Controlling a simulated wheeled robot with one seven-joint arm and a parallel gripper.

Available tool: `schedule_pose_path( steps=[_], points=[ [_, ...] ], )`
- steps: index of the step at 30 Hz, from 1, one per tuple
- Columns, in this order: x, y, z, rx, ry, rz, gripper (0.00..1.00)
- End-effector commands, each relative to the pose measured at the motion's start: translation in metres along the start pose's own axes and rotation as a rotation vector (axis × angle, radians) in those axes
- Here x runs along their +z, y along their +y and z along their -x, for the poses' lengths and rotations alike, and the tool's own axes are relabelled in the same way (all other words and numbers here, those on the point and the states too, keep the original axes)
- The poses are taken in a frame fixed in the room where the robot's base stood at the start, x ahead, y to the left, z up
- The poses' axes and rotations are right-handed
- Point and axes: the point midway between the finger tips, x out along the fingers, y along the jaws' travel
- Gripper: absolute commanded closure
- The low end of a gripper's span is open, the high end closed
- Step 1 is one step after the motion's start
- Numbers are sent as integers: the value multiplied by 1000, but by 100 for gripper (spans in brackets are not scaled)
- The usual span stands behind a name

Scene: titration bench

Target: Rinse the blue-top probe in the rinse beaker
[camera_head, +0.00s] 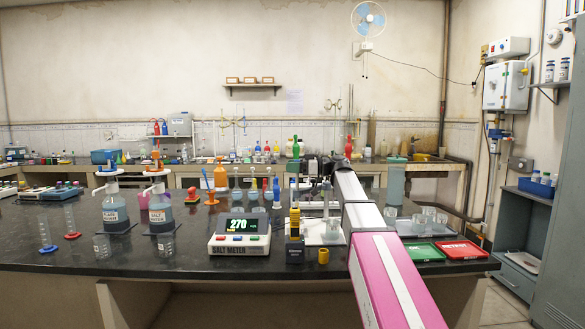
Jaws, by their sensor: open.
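A slim blue-topped piece (276,189) stands at the right end of a row of coloured-top pieces behind the salt meter; it looks like the blue-top probe, but it is small here. Another small blue patch (326,185) shows beside my gripper. My gripper (312,186) is open above the back middle of the bench; its fingertips are small and partly hidden by my arm. I see nothing held in it. Several clear beakers (429,214) stand at the right; I cannot tell which vessel is the rinse beaker.
The salt meter (239,239) reads 270. A yellow-and-black holder (294,232) and yellow cup (323,256) stand beside it. Green (424,252) and red (462,250) trays lie right of my arm. Two labelled dispensers (115,208) stand left.

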Motion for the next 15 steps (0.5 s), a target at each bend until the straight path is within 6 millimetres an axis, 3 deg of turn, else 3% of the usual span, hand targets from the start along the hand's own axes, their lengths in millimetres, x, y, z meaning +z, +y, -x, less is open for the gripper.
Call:
schedule_pose_path(
  steps=[5,10,15],
  points=[
    [0,0,0,0,0,0,48],
    [0,0,0,0,0,0,100],
    [2,0,0,0,0,0,100]
  ],
)
